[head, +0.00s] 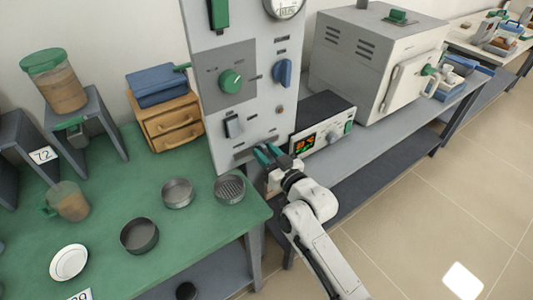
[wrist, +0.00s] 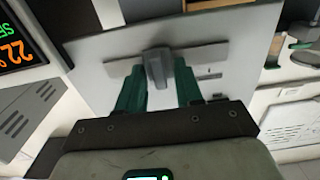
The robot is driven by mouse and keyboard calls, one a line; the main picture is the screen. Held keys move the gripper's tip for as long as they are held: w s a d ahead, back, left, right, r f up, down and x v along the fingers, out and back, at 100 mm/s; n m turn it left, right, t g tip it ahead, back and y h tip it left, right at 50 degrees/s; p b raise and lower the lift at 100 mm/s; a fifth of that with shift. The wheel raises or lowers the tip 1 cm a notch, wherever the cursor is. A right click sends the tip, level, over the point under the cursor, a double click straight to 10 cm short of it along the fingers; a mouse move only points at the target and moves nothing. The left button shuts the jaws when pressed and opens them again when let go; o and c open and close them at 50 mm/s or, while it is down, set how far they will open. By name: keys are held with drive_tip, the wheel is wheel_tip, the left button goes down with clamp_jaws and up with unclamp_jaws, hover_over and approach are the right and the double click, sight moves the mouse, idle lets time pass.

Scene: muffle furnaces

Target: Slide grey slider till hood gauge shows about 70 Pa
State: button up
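The hood panel (head: 232,115) is a tall light-grey board. A round gauge (head: 285,8) sits at its top right, partly cut off by the picture edge; its reading is too small to tell. The grey slider (wrist: 157,66) stands on a darker horizontal track (wrist: 210,53) in the wrist view. In the head view the track's low part of the panel is partly hidden by my gripper (head: 267,154).
The panel also carries a green knob (head: 231,81), a blue knob (head: 282,72) and a rocker switch (head: 234,126). A controller with a lit display (head: 305,143) stands close right of my gripper. The green table (head: 108,190) holds sieves and jugs. Floor at right is clear.

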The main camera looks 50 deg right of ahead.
drive_tip(key=shift+o, duration=0.2)
drive_tip(key=b+v, duration=0.1)
drive_tip(key=v, duration=1)
drive_tip(key=shift+w, duration=0.1)
idle(0.3)
drive_tip(key=a+f+g+y, duration=0.1)
drive_tip(key=a, duration=0.1)
drive_tip(key=w+a+f+n+g+y, duration=0.1)
drive_tip(key=a, duration=0.1)
drive_tip(key=w+a+f+g+y, duration=0.1)
drive_tip(key=a+f+g, duration=0.1)
drive_tip(key=shift+a+n, duration=0.2)
drive_tip(key=shift+n, duration=0.2)
drive_tip(key=a+f+g, duration=0.1)
drive_tip(key=s+a+g+y, duration=0.1)
drive_tip(key=a+g, duration=0.1)
drive_tip(key=s+a+f+n+g, duration=0.1)
drive_tip(key=shift+s+a+f+y, duration=0.2)
drive_tip(key=shift+f+y, duration=0.1)
drive_tip(key=s+f+g, duration=0.3)
drive_tip(key=s+g, duration=0.1)
drive_tip(key=s, duration=0.4)
drive_tip(key=s+a+f+g, duration=0.1)
drive_tip(key=s+f+g, duration=0.3)
drive_tip(key=s, duration=0.3)
drive_tip(key=shift+s, duration=0.35)
drive_tip(key=shift+a, duration=0.15)
idle(0.7)
